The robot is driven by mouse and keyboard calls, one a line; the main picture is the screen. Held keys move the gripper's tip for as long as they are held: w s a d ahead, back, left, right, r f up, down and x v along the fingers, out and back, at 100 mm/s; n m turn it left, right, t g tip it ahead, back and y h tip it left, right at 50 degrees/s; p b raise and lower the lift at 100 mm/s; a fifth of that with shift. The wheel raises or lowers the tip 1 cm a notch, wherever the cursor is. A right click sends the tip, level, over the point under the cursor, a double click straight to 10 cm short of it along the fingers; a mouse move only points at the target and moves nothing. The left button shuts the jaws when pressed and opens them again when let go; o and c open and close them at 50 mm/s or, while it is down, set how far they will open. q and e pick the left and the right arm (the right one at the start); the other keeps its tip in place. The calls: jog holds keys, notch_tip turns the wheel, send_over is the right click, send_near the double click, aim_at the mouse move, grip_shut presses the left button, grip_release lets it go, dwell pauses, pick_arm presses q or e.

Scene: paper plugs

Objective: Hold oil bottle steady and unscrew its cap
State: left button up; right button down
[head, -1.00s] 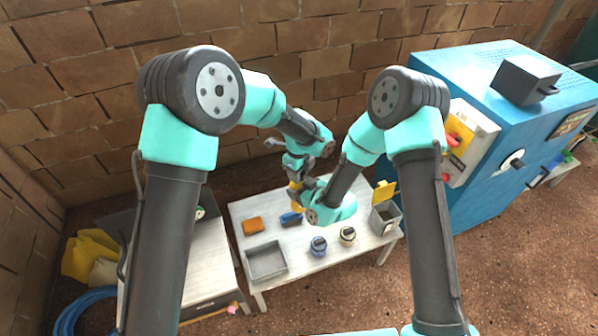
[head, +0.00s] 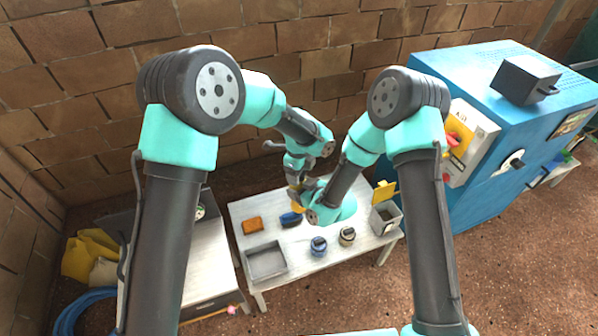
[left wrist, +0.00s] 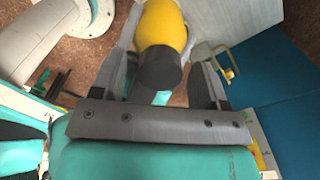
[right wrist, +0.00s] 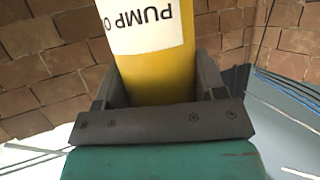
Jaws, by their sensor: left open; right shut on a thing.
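The yellow oil bottle (right wrist: 153,75) stands between the fingers of my right gripper (right wrist: 157,82), which is shut on its body. In the left wrist view the bottle (left wrist: 162,25) ends in a dark grey cap (left wrist: 159,70) facing that camera. My left gripper (left wrist: 164,55) is open, with a finger on each side of the cap and gaps showing. In the head view my right gripper (head: 305,186) is partly hidden by the arms; a bit of yellow shows there.
The white table (head: 285,271) carries an orange block (head: 252,225), a blue object (head: 290,219), a grey tray (head: 266,277), two small jars (head: 318,246) (head: 347,237) and a grey bin (head: 385,218) with a yellow lid. A blue machine (head: 500,140) stands at the right.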

pick_arm(q)
jog(key=shift+r, duration=2.25)
jog(key=shift+c, duration=0.4)
jog(key=shift+r+m, duration=1.7)
jog(key=shift+f, duration=4)
